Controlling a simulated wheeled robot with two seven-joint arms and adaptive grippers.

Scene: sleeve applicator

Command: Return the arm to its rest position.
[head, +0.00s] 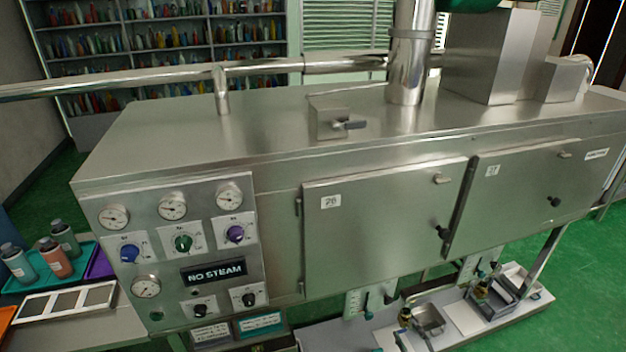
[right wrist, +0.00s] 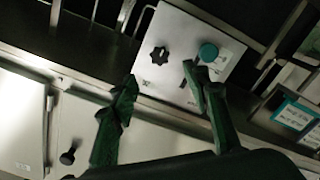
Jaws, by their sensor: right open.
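My right gripper (right wrist: 163,88) shows in the right wrist view as two dark green fingers, spread apart with nothing between them. Beyond the fingers is a pale panel with a black knob (right wrist: 159,54) and a teal knob (right wrist: 208,51); the right fingertip overlaps the panel near the teal knob, and I cannot tell whether they touch. In the head view I cannot make out the right gripper clearly. My left gripper is in neither view.
A long steel steam tunnel (head: 270,130) fills the head view, with two closed doors (head: 385,225). Its control panel (head: 165,240) has gauges, knobs and a NO STEAM sign (head: 214,273). Bottles (head: 55,260) stand at left. A low platform (head: 465,318) lies below; green floor (head: 575,290) is clear at right.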

